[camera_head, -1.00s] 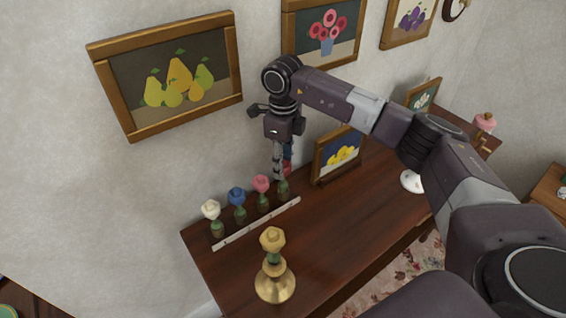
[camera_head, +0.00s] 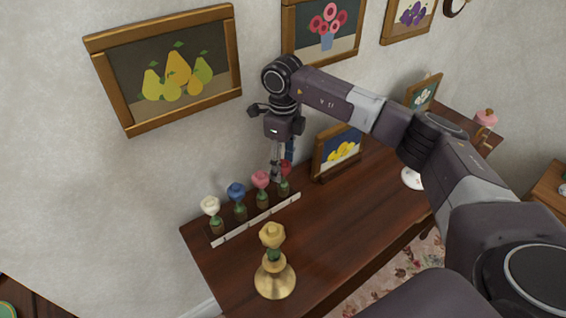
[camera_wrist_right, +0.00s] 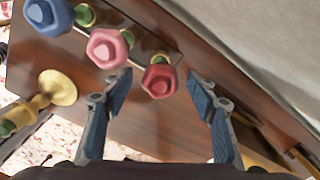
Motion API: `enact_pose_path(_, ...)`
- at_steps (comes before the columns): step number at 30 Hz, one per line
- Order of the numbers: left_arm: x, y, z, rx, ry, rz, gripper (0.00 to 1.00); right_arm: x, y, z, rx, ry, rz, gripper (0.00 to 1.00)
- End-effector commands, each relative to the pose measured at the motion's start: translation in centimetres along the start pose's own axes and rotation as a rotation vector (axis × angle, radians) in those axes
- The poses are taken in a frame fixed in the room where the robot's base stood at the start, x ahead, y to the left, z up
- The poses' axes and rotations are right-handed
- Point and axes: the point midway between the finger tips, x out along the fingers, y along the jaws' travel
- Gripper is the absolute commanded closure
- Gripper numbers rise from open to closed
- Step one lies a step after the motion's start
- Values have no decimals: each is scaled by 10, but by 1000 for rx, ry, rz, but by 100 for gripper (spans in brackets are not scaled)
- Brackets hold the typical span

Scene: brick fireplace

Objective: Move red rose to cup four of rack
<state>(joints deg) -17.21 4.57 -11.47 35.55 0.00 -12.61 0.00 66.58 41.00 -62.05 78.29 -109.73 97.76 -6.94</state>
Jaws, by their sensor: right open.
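The red rose (camera_head: 285,167) stands upright in the rightmost cup (camera_head: 284,187) of the rack (camera_head: 256,220), the fourth from the left. My right gripper (camera_head: 282,170) points down over it, open. In the right wrist view the red rose (camera_wrist_right: 159,81) shows between the two spread blue-padded fingertips (camera_wrist_right: 160,87), with a gap on each side. The fingers partly hide the rose in the head view. My left gripper is not in view.
White (camera_head: 211,206), blue (camera_head: 237,191) and pink (camera_head: 261,180) roses fill the cups to the left. A yellow rose (camera_head: 272,235) stands in a brass holder (camera_head: 275,279) in front. A framed picture (camera_head: 339,150) stands to the right. The wall is close behind.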

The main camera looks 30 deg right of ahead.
Motion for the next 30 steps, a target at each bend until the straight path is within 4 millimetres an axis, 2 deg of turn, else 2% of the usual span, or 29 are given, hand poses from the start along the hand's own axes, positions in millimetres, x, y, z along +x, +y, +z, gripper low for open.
enact_pose_path(5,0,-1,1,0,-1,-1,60,-10,0,1,0,-3,-1,47)
enact_pose_path(15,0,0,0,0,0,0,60,-78,-1,1,0,-3,-3,47)
enact_pose_path(21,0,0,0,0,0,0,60,-109,0,1,0,-1,-1,47)
enact_pose_path(30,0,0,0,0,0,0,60,-120,0,0,0,0,1,47)
